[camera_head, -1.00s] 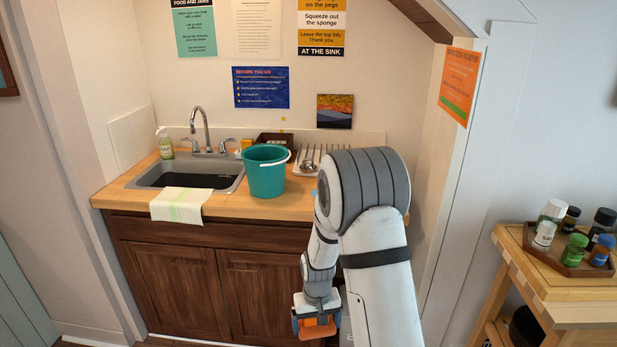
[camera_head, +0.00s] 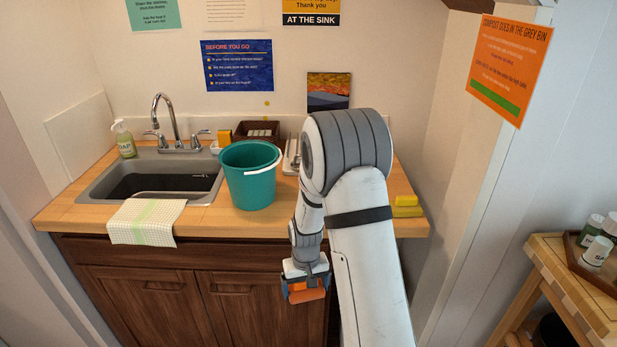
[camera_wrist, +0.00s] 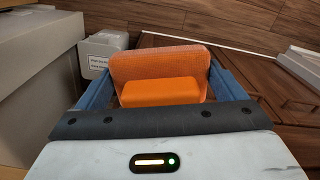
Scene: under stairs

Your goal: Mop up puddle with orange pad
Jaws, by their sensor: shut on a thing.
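My gripper (camera_head: 305,284) is shut on the orange pad (camera_head: 307,292) and holds it in front of the cabinet doors, below the counter's front edge. In the wrist view the orange pad (camera_wrist: 162,90) sits between the two blue fingers of my gripper (camera_wrist: 160,85), with a thicker block in front of a wider, paler slab. No puddle can be made out in either current view. My arm hides part of the wooden counter (camera_head: 225,222), so the surface behind it cannot be seen.
A teal bucket (camera_head: 250,185) stands near the counter's middle, right of the sink (camera_head: 150,185). A checked cloth (camera_head: 147,222) hangs over the front edge. Yellow sponges (camera_head: 406,203) lie at the counter's right end. A side table (camera_head: 575,275) stands at right.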

